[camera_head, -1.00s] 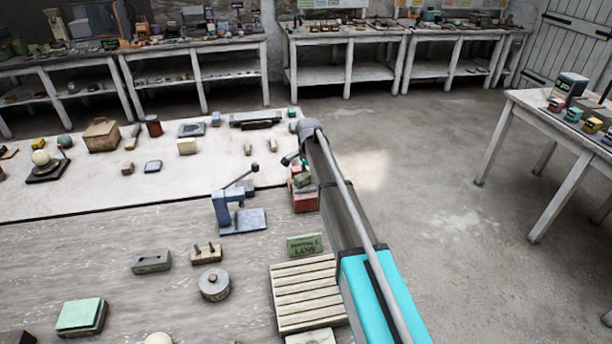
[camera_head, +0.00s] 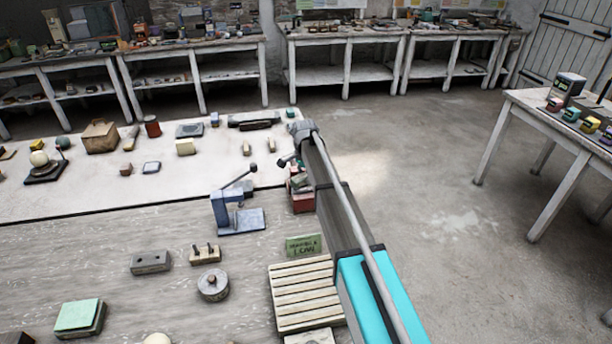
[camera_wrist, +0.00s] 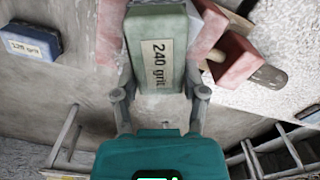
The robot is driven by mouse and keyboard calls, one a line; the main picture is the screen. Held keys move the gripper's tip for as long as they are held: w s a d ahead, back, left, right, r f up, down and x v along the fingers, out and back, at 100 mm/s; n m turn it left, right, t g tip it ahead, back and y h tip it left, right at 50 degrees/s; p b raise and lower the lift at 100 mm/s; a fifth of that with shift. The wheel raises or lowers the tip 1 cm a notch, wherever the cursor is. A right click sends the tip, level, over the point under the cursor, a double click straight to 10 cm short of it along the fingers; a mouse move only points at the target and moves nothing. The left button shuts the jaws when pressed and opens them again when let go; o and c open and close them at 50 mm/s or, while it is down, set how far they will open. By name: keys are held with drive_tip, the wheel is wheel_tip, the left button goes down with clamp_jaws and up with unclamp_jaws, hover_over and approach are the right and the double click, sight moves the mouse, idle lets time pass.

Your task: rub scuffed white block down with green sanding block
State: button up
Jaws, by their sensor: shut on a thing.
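My gripper (camera_wrist: 160,96) is shut on a green block (camera_wrist: 158,50) labelled "240 grit", its fingers on both sides of it in the wrist view. Red blocks (camera_wrist: 238,60) lie close beside it on the right. In the head view, my arm reaches over the right edge of the bench and its own links largely hide the gripper. A pale block with dark marks (camera_head: 310,337) is cut off at the bottom edge. A cream-white block (camera_head: 186,147) stands farther back. I cannot tell which of these is the scuffed white block.
A blue-grey lever press (camera_head: 238,212) stands left of the gripper. A slatted wooden rack (camera_head: 303,296), a small green sign (camera_head: 303,245) and a round grey weight (camera_head: 212,285) are nearer. A blue "120 grit" block (camera_wrist: 33,42) shows in the wrist view. Open floor lies right.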

drive_tip(key=shift+s+a, duration=0.2)
drive_tip(key=shift+a, duration=0.05)
drive_tip(key=shift+s+a, duration=0.5)
drive_tip(key=shift+a, duration=0.25)
drive_tip(key=shift+w+d, duration=0.1)
drive_tip(key=shift+w, duration=0.05)
idle(0.5)
drive_tip(key=shift+w+d, duration=0.5)
drive_tip(key=shift+d, duration=0.25)
drive_tip(key=shift+w+d, duration=0.6)
drive_tip(key=shift+d, duration=0.25)
drive_tip(key=shift+s+a, duration=0.65)
drive_tip(key=shift+a, duration=0.2)
